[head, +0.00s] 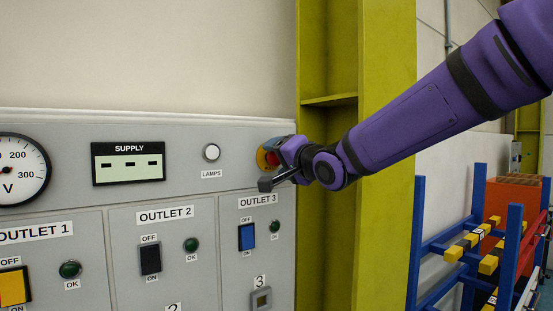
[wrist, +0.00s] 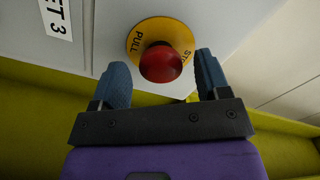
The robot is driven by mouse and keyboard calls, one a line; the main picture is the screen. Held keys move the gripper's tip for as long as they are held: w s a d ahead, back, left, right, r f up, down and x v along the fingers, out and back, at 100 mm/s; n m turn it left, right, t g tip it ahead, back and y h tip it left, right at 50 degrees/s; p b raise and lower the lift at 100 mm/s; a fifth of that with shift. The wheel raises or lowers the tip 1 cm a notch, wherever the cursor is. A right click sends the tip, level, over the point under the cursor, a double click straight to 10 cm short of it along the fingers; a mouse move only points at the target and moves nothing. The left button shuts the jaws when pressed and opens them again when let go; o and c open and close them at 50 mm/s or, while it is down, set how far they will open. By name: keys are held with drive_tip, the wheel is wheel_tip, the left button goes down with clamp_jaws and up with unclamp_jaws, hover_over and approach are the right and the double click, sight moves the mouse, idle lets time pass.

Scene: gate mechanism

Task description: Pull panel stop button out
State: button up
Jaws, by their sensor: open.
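The panel stop button is a red mushroom knob (wrist: 160,63) on a yellow round plate (wrist: 142,38) marked "PULL" and "STOP" in the wrist view. In the head view the red knob (head: 271,159) shows at the panel's right end, partly covered by my gripper. My gripper (wrist: 163,80) is open, with one blue-grey fingertip on each side of the knob. I see gaps on both sides, and no clear contact.
The grey panel (head: 235,158) carries a supply display (head: 128,163), a lamps button (head: 211,152) and outlet switches (head: 247,236) left of my gripper. A yellow-green column (head: 385,200) stands just right of the panel. A blue rack (head: 414,245) is at the far right.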

drive_tip(key=shift+w+a, duration=0.45)
drive_tip(key=shift+w, duration=0.1)
drive_tip(key=shift+c, duration=0.2)
